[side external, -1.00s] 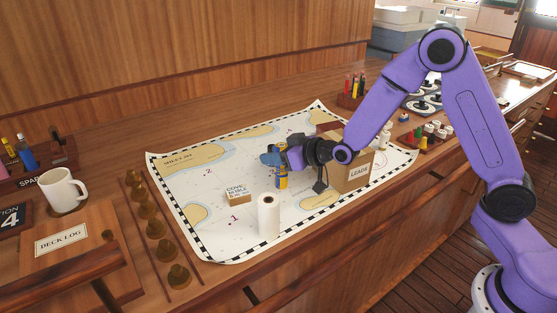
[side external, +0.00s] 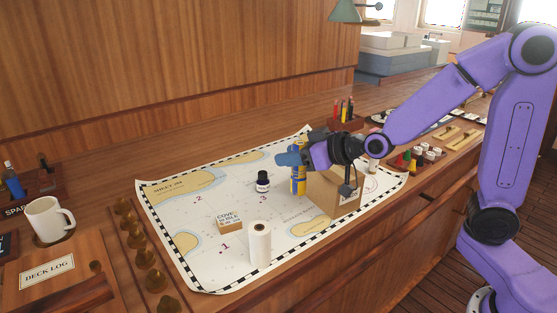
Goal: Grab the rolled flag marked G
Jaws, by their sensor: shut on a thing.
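The rolled flag (side external: 298,184) is a slim upright yellow and blue roll; I cannot read a letter on it. My gripper (side external: 297,164) is shut on its upper part, reaching in from the right with blue fingers. The flag hangs upright just left of the brown cardboard box. Whether its lower end touches the chart or hangs clear, I cannot tell. The fingers hide its top.
A chart (side external: 190,262) covers the counter. On it stand a white roll (side external: 260,246), a small labelled box (side external: 229,223), a dark bottle (side external: 263,183) and the cardboard box (side external: 330,198). A mug (side external: 45,219) and brass weights (side external: 144,257) stand left.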

